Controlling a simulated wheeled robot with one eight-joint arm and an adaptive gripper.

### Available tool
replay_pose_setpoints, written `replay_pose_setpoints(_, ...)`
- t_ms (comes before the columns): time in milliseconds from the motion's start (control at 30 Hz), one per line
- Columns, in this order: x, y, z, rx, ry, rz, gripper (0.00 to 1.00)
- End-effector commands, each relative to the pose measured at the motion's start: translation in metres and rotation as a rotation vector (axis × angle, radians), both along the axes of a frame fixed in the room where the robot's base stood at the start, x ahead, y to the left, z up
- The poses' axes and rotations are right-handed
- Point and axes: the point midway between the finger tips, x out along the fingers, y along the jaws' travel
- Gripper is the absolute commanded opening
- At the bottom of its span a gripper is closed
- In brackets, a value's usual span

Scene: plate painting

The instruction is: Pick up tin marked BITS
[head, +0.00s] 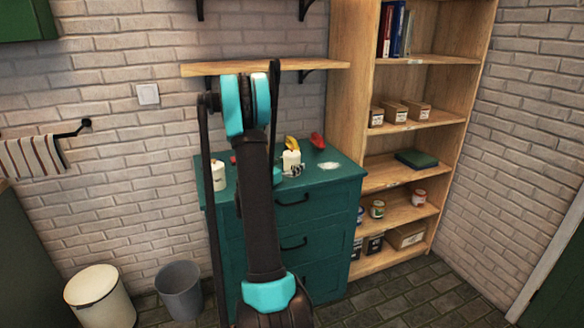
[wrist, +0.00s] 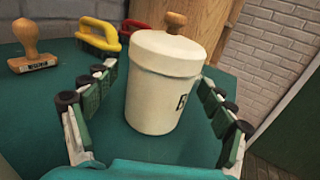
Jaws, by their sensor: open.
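A white lidded tin (wrist: 163,95) with a brown knob stands on the green top in the wrist view. Part of a dark letter, like a B, shows at its right edge; the rest of the marking is turned out of sight. My gripper (wrist: 156,76) is open, one finger on each side of the tin, with gaps visible. In the head view a white tin (head: 291,158) stands right of my arm, apparently the same one. Another white tin (head: 218,172) stands left of my arm, its marking too small to read.
A wooden-handled stamp (wrist: 33,48) is left of the tin. A yellow-handled tool (wrist: 98,33) and a red one (wrist: 132,28) lie behind. The green drawer cabinet (head: 335,205) adjoins a wooden shelf unit (head: 350,100). A wall shelf (head: 315,64) hangs above.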

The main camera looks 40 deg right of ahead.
Motion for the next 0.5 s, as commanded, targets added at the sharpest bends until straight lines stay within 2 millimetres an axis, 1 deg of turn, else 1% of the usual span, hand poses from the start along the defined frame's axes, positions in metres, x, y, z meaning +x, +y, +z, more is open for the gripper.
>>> replay_pose_setpoints(33,0.002,-0.009,0.000,0.000,0.000,-0.003,0.83)
replay_pose_setpoints(100,0.005,-0.020,0.000,0.000,0.000,-0.003,0.83)
replay_pose_setpoints(233,0.011,-0.038,0.000,0.000,0.000,-0.003,0.83)
replay_pose_setpoints(333,0.013,-0.043,0.000,0.000,0.000,0.000,0.83)
replay_pose_setpoints(500,0.013,-0.043,0.000,0.000,0.000,0.000,0.83)
